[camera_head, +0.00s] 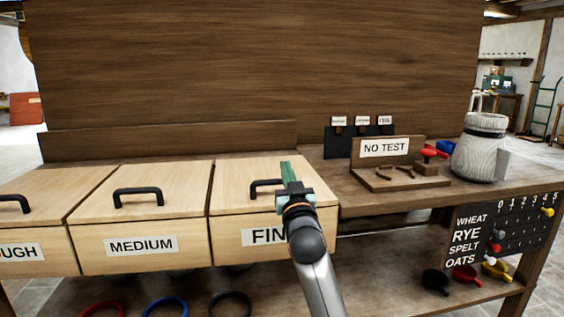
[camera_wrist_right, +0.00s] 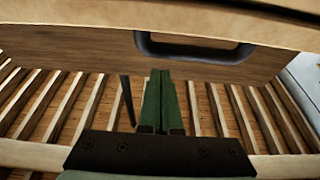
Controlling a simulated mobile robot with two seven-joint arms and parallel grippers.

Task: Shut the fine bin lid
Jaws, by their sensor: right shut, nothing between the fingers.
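The fine bin (camera_head: 226,247) is the rightmost of the bins in the head view, its label partly covered by my right arm. Its pale wooden lid (camera_head: 235,170) looks flat, in line with the medium lid beside it; I see no clear gap at its front edge. The lid's black handle (camera_head: 262,184) is partly hidden by my right gripper (camera_head: 286,168). The gripper's green fingers are together and empty, by the handle's right end; contact cannot be told. The wrist view shows the shut fingers (camera_wrist_right: 161,75) below a dark handle (camera_wrist_right: 195,48). My left gripper is not in view.
The medium bin (camera_head: 95,255) and its handled lid (camera_head: 180,180) stand to the left. A tall wooden panel (camera_head: 260,70) rises behind. Scoops lie on the lower shelf.

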